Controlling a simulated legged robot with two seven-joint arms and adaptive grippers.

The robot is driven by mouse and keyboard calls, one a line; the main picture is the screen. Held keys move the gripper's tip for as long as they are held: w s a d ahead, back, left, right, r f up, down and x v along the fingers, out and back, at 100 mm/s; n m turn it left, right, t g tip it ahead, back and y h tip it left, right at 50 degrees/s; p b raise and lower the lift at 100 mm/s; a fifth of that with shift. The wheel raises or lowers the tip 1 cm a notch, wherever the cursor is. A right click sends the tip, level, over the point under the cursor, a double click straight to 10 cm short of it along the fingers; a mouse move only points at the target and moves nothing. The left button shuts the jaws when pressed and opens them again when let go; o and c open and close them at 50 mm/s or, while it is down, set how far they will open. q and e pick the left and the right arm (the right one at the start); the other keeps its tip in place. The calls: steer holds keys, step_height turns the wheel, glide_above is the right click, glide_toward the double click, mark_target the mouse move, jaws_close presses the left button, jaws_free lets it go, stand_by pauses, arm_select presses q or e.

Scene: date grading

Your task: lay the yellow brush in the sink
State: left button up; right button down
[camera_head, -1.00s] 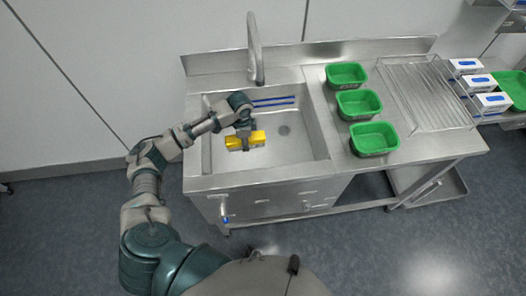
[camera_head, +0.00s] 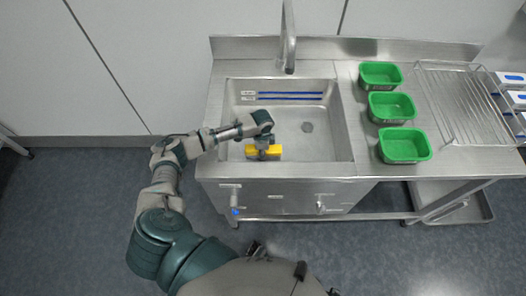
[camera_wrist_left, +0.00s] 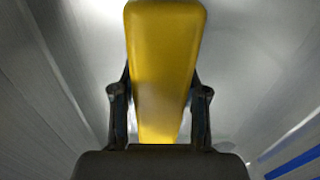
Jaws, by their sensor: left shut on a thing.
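The yellow brush (camera_head: 275,150) is between the fingers of my left gripper (camera_head: 263,148), which is shut on it. In the left wrist view the brush's yellow body (camera_wrist_left: 165,60) fills the middle, with my left gripper's dark fingers (camera_wrist_left: 160,110) on both sides. The steel sink (camera_head: 328,145) is under and around the gripper. The brush is over the front left part of the basin. I cannot tell whether it touches the sink floor. My right gripper is not in view.
A tap (camera_head: 289,45) stands behind the sink. Three green bins (camera_head: 381,75) stand on the counter to the right, beside a wire rack (camera_head: 460,100). Blue lines (camera_head: 290,94) mark the sink's back wall. The drain (camera_head: 307,127) and the right of the basin are clear.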

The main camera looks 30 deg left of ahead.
arm_select(q)
steer(key=shift+a, duration=0.15)
steer(key=o, duration=1.2)
steer(key=shift+a, duration=0.3)
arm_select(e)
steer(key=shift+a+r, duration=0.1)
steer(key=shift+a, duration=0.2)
arm_select(q)
steer(key=shift+d, duration=0.15)
steer(key=shift+d+r, duration=0.1)
steer(key=shift+r, duration=0.05)
step_height(320, 180, up, 11)
steer(key=shift+r+p, duration=0.2)
steer(key=shift+p, duration=0.8)
steer(key=shift+r, duration=0.2)
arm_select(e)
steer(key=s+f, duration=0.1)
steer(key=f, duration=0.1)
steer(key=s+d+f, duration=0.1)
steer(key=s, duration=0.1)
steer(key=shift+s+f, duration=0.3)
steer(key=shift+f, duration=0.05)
arm_select(q)
steer(key=shift+r, duration=0.1)
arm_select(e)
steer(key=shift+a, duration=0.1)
